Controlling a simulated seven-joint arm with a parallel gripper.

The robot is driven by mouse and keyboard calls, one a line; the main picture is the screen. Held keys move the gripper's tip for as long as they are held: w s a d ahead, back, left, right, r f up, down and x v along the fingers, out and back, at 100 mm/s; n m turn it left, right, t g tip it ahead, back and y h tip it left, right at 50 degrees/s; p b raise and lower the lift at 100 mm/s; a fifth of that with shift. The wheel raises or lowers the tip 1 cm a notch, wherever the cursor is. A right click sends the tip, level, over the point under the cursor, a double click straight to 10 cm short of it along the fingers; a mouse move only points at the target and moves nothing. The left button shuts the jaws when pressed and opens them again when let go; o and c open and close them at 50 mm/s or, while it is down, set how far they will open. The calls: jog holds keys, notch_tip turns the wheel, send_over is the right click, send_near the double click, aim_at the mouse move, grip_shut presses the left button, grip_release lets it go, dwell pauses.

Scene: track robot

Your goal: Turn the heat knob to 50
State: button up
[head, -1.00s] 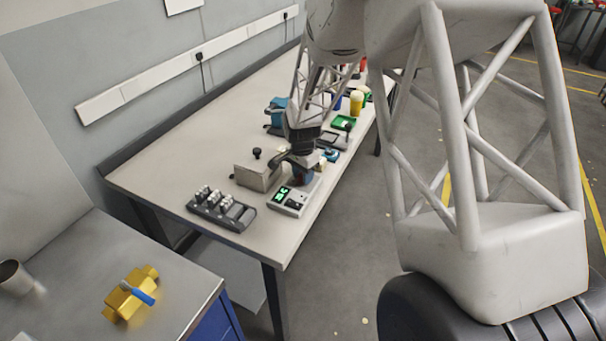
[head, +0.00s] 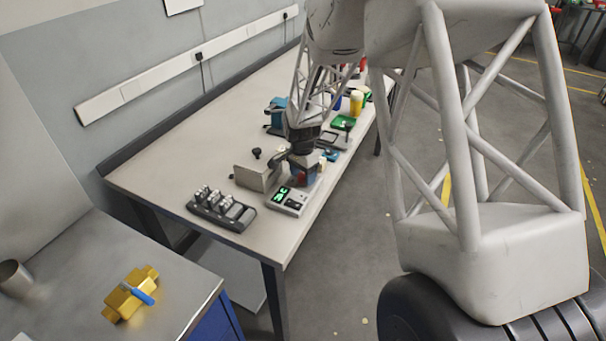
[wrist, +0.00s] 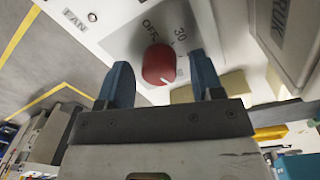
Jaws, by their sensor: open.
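The red heat knob (wrist: 158,64) sits on a pale dial panel (wrist: 110,40) in the wrist view. A white pointer line on the knob points to the lower right in that picture. The dial marks "OFF" and "30" are readable above it; other marks are partly hidden by the knob and a finger. My gripper (wrist: 159,60) is open, with one blue finger on each side of the knob; contact cannot be told.
A dark tray (head: 221,210) of parts lies nearer on the workbench. Several coloured items stand farther along. The bench's right edge is close to the control box.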

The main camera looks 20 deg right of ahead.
aim_at(302, 175)
jog(key=shift+w+r, duration=0.15)
jog(key=shift+r, duration=3.65)
jog(key=shift+s+a+r, duration=0.15)
jog(key=shift+s+r, duration=0.15)
jog(key=shift+r, duration=0.15)
jog(key=s+a+r+n+t, duration=0.1)
jog(key=s+a+r+n, duration=0.15)
jog(key=s+r, duration=0.6)
jog(key=s+a+r+n, duration=0.1)
jog(key=s+r+n, duration=0.2)
jog(key=s, duration=0.6)
jog(key=s+a+r+n+t, duration=0.1)
jog(key=s+r+n, duration=0.2)
jog(key=s, duration=0.6)
jog(key=s+a+r+n+t, duration=0.1)
jog(key=s+a+r+n, duration=0.1)
jog(key=s, duration=0.8)
jog(key=shift+r+n, duration=0.8)
jog(key=shift+n, duration=0.35)
